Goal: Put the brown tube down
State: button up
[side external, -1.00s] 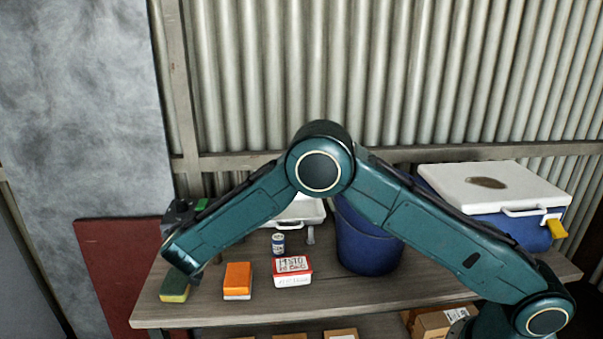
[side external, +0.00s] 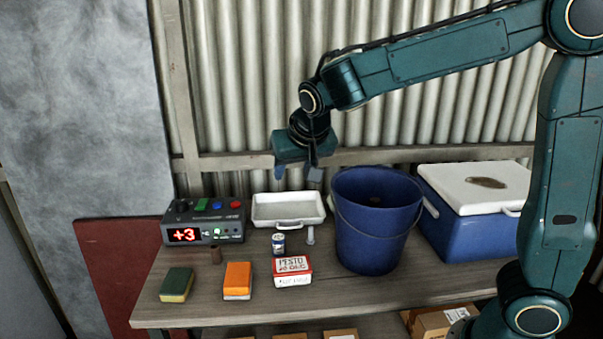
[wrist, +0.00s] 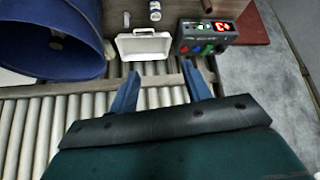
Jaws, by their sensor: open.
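My gripper (side external: 298,172) is raised above the back of the table, above and behind the white tray, well apart from the tube. In the wrist view my gripper (wrist: 163,78) has its two blue fingers spread with nothing between them.
A white tray (side external: 288,223), a small can (side external: 278,244), a pesto box (side external: 292,280), an orange sponge (side external: 238,281) and a green-yellow sponge (side external: 176,285) are on the table. A blue bucket (side external: 372,235) and a blue cooler (side external: 480,235) stand on the right.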

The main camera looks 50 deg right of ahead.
jog(key=s+n+y, duration=0.3)
jog(key=s+n, duration=0.2)
jog(key=s, duration=2)
jog(key=shift+s+d+r+n, duration=0.25)
jog(key=shift+s+d+n, duration=0.05)
jog(key=shift+s+n, duration=0.1)
